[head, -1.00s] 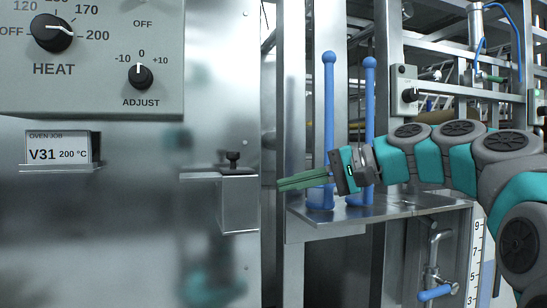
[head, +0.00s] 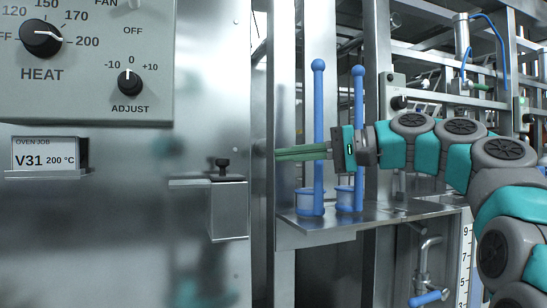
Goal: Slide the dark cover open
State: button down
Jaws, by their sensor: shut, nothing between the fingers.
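No part is clearly recognisable as the dark cover. A small black knob (head: 223,165) stands on top of a metal box bracket (head: 229,210) on the steel oven front. My gripper (head: 278,153) is right of the knob and slightly higher in the picture. Its green fingers are shut with nothing between them, pointing left and nearly level. They cross in front of the first blue rod and are apart from the knob in the picture. Their tips lie by the edge of the steel front.
Two upright blue rods (head: 319,110) stand in cups on a metal shelf (head: 345,225). A HEAT dial (head: 41,38) and ADJUST dial (head: 129,82) are at upper left, above a V31 200 °C card (head: 45,155). A blue-handled tap (head: 428,297) is below the shelf.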

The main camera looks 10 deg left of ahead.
jog(key=a+f, duration=0.1)
jog(key=a, duration=0.7)
jog(key=shift+w+a, duration=0.35)
jog(key=shift+s+a, duration=0.6)
jog(key=shift+a, duration=0.4)
jog(key=shift+s+a, duration=0.6)
jog(key=shift+a, duration=0.35)
jog(key=shift+s+a, duration=0.6)
jog(key=shift+a, duration=0.4)
jog(key=d+r, duration=0.1)
jog(key=d, duration=0.9)
jog(key=shift+s+p, duration=0.35)
jog(key=shift+p, duration=0.05)
jog(key=shift+f, duration=0.1)
